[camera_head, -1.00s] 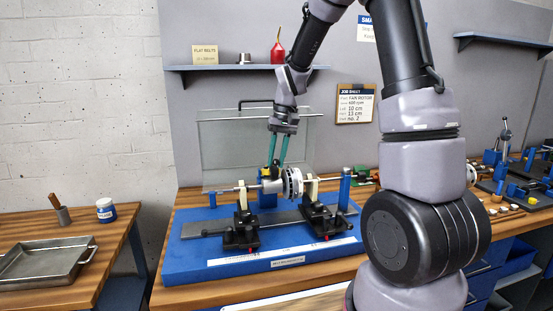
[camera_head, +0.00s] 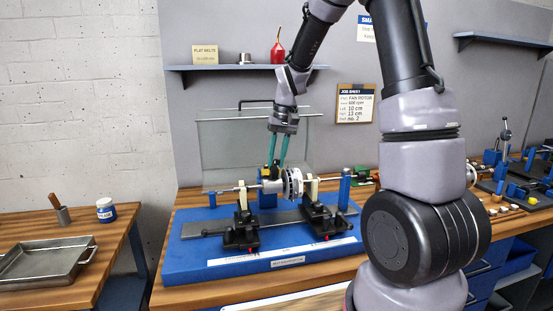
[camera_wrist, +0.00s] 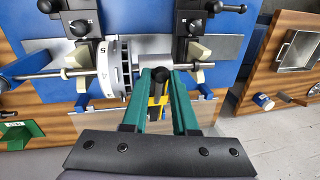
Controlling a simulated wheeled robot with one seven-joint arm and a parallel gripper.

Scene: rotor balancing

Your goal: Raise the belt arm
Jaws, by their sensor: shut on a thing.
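My gripper (camera_head: 275,162) reaches down behind the rotor on the balancing stand. In the wrist view its green fingers (camera_wrist: 160,80) are shut on a black rounded handle (camera_wrist: 159,74), which I take to be the belt arm's grip. Yellow and blue parts (camera_wrist: 156,108) show between the fingers below it; most of the arm is hidden. The white rotor (camera_head: 291,183) lies on its steel shaft (camera_wrist: 57,74) just beside my fingers. The shaft rests across two black supports with cream-coloured tops.
The blue base (camera_head: 200,262) sits on the wooden bench. A clear guard panel (camera_head: 225,140) stands behind the stand. A blue post (camera_head: 344,188) rises at its right. A metal tray (camera_head: 40,262) lies on the left bench.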

